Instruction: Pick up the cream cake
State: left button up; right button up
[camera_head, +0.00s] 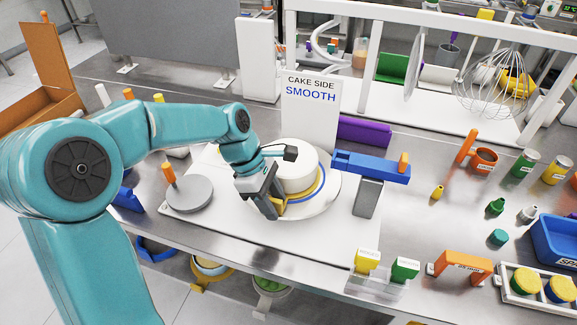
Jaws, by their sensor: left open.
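The cream cake (306,178) is a white round cylinder near the middle of the camera_head view. Yellow and blue bands show around its lower part, and it sits on a round white plate (326,204). My left gripper (281,183) is at the cake's left front side, with its jaws apart. One dark finger reaches over the cake's top edge, and the other is low at its front. I cannot tell whether either finger touches the cake. The gripper hides part of the cake's left side. My right gripper is not in view.
A "CAKE SIDE SMOOTH" sign (310,112) stands behind the cake. A grey disc (190,194) lies to the left and a blue block (372,167) to the right. A wire whisk (498,85) hangs at the upper right. Small bottles and an orange bracket (461,268) stand on the right.

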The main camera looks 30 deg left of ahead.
pick_arm(q)
jog(key=shift+w, duration=0.1)
grip_shut()
jog(key=shift+r, duration=0.1)
